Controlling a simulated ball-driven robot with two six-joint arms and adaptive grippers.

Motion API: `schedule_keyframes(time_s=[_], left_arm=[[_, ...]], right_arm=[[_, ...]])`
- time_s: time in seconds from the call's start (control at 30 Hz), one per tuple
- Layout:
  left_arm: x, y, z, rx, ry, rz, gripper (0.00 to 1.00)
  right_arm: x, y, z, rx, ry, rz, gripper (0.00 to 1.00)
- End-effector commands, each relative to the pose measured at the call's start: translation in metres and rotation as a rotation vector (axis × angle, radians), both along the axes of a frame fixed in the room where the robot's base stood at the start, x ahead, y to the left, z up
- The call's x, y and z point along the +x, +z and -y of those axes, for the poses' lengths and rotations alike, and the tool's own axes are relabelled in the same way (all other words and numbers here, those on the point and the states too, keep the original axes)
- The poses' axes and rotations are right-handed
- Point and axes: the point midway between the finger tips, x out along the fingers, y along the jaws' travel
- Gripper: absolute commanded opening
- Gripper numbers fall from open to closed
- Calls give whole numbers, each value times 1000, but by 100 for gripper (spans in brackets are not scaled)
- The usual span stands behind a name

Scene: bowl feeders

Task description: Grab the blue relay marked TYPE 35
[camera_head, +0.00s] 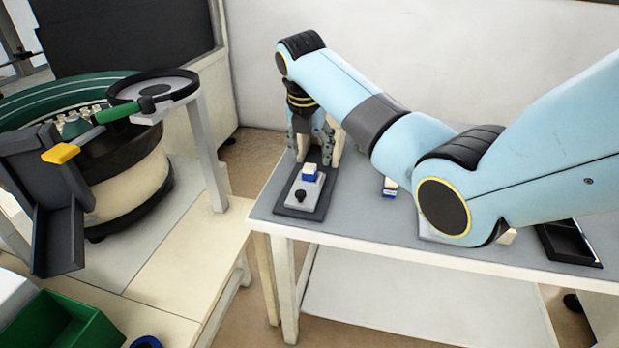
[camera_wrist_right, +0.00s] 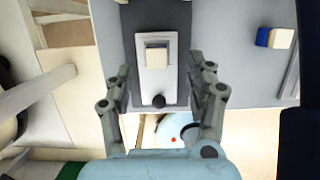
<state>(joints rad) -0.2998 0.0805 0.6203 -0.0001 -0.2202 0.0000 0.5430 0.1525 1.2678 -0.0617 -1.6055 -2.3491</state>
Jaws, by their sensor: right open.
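A small blue and white block (camera_head: 309,170) sits on a light grey holder (camera_head: 303,190) on a dark base plate at the table's left end. In the right wrist view its pale top (camera_wrist_right: 157,55) shows above a black knob. A second blue and white block (camera_head: 390,186) lies on the table to the right; it also shows in the right wrist view (camera_wrist_right: 274,38). No TYPE 35 marking is readable on either. My right gripper (camera_head: 313,148) is open and points down just behind the holder.
A dark tray (camera_head: 569,243) lies at the table's right. My right arm covers much of the table. At left stand a bowl feeder (camera_head: 125,190) with a dark chute, a round black-rimmed stand (camera_head: 152,88) and a green bin (camera_head: 62,325). Floor shows between the two tables.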

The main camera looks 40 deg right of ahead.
Motion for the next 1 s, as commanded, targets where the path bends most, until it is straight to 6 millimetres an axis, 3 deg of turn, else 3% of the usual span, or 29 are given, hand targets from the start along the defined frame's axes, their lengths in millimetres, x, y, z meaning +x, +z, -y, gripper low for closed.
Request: schedule_keyframes(time_s=[0.33, 0.67, 1.0], left_arm=[[-2, -13, 0, 0, 0, -3, 46], [-2, -13, 1, -1, 0, -3, 46], [-2, -13, 1, -1, 0, -3, 46]], right_arm=[[9, -47, 3, 1, 0, -1, 56], [10, -53, 5, 0, 0, 1, 56], [10, -53, 5, 1, 0, 1, 11]])
